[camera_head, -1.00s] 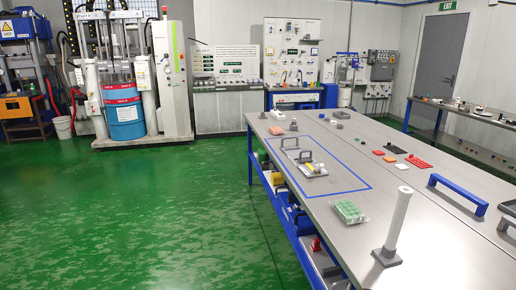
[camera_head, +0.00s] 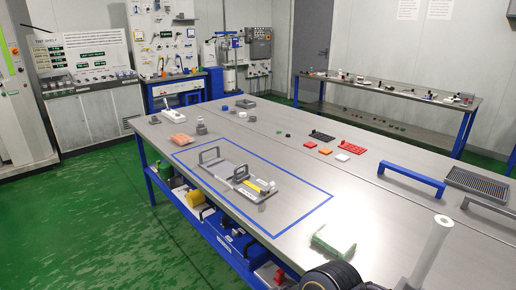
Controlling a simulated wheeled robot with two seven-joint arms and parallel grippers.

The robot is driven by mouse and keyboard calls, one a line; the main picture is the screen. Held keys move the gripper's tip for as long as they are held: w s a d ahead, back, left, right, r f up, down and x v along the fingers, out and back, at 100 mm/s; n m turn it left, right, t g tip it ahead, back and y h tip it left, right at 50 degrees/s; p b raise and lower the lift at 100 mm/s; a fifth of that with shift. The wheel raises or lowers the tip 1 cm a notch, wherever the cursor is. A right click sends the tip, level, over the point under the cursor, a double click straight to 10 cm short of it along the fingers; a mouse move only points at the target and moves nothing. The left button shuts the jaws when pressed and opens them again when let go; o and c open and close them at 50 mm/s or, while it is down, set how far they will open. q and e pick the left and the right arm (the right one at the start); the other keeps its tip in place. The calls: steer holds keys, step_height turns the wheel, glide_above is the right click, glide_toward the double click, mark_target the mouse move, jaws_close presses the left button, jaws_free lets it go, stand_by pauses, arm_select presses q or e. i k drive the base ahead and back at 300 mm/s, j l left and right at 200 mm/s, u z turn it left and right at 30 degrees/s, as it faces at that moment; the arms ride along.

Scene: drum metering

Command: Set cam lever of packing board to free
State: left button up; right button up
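A flat light-grey board (camera_head: 227,167) lies on the steel table inside a blue tape outline, and I take it to be the packing board. It has two dark-grey arched handles, one at its far left end (camera_head: 209,154) and one near its middle (camera_head: 241,171). A small yellow part (camera_head: 252,185) and a dark piece beside it sit on the near right section. I cannot tell which part is the cam lever or how it is set. Neither gripper is visible. A black rounded shape at the bottom edge seems to be part of my arm.
The steel table (camera_head: 290,147) has free room around the board. A blue arched handle (camera_head: 412,178) stands farther right. Green floor is open at left.

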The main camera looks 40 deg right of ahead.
mark_target(272, 185)
steer(key=i+z, duration=0.15)
steer(key=i, duration=0.4)
steer(key=i+j+z, duration=0.2)
steer(key=i, duration=0.35)
steer(key=i+z, duration=0.25)
steer(key=z, duration=0.2)
steer(key=i+z, duration=0.25)
steer(key=z, duration=0.15)
steer(key=i+j+z, duration=0.2)
steer(key=z, duration=0.25)
steer(key=i+j+z, duration=0.1)
steer(key=i+z, duration=0.15)
steer(key=z, duration=0.15)
steer(key=i+j+z, duration=0.2)
steer(key=z, duration=0.2)
steer(key=i+j+z, duration=0.2)
steer(key=z, duration=0.2)
